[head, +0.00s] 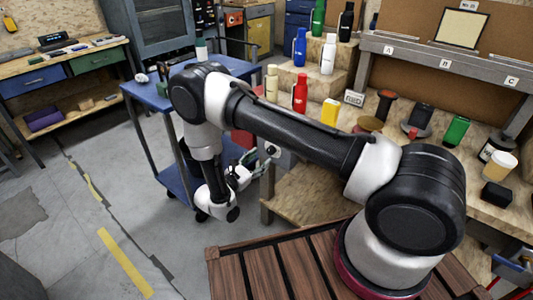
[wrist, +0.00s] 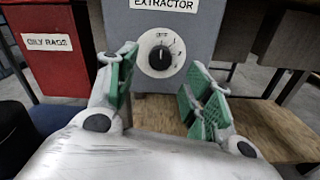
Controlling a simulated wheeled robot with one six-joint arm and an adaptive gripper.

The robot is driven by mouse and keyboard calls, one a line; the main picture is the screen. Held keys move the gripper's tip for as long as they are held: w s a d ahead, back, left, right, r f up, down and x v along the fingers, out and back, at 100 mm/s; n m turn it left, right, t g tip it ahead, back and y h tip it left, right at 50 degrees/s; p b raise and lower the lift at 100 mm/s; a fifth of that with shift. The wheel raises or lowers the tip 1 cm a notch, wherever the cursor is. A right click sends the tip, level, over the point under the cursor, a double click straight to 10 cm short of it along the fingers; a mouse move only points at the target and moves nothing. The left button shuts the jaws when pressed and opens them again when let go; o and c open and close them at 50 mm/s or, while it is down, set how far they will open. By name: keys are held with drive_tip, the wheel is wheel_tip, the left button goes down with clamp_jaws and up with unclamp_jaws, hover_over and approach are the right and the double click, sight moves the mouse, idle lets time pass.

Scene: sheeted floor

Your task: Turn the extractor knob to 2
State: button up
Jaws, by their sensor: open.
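The extractor box (wrist: 202,28) is a grey housing labelled EXTRACTOR in the wrist view. On its front is a black round knob (wrist: 160,59) on a white dial plate (wrist: 145,45) with small marks. The lettering at the top of the dial looks like OFF. The knob's pointer seems to face up, but it is too small to be sure. My gripper (wrist: 161,78) is open, its green-padded fingers to the left and right of the knob, apart from it and empty. In the head view my gripper (head: 245,176) hangs low beside the workbench; my arm mostly hides the extractor there.
A red box labelled OILY RAGS (wrist: 47,50) stands left of the extractor. A wooden surface (wrist: 255,128) lies below it to the right. In the head view a blue cart (head: 150,98) is close to my arm. Bottles stand on the workbench steps; the grey floor at left is open.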

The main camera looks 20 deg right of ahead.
drive_tip(key=shift+x, duration=2.7)
drive_tip(key=c, duration=1)
